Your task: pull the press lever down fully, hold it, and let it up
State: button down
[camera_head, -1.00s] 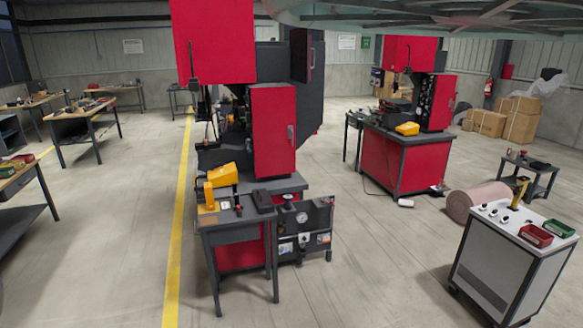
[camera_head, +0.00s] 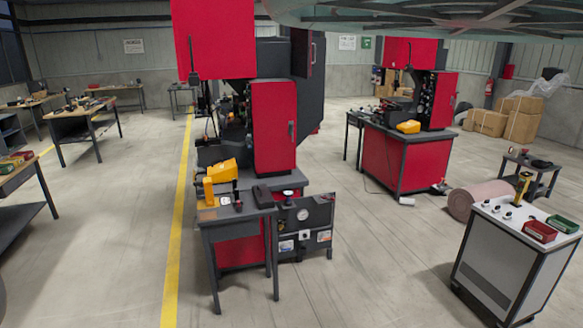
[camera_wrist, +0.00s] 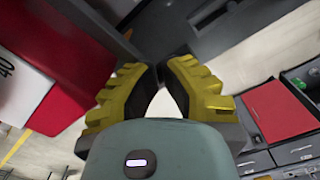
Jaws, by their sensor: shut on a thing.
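In the wrist view my gripper (camera_wrist: 160,72) has its two yellow fingers with dark pads drawn together at the tips, shut on the press lever. The held part is mostly hidden by the fingers, and I cannot make out the lever's angle. A red panel (camera_wrist: 75,70) lies beside the left finger.
A small dark table (camera_head: 238,220) with yellow items stands in front of the press. A second red machine (camera_head: 408,160) is behind right. A white cart (camera_head: 508,255) with red and green bins stands front right. Open floor lies between them. The wrist view shows a grey cabinet (camera_wrist: 290,150).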

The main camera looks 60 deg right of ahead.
jog(key=shift+f, duration=0.55)
jog(key=shift+b, duration=0.4)
notch_tip(320, 180, up, 13)
jog(key=p, duration=0.7)
jog(key=shift+s+d, duration=0.15)
jog(key=shift+d, duration=0.15)
jog(key=shift+r, duration=0.1)
dwell(0.6)
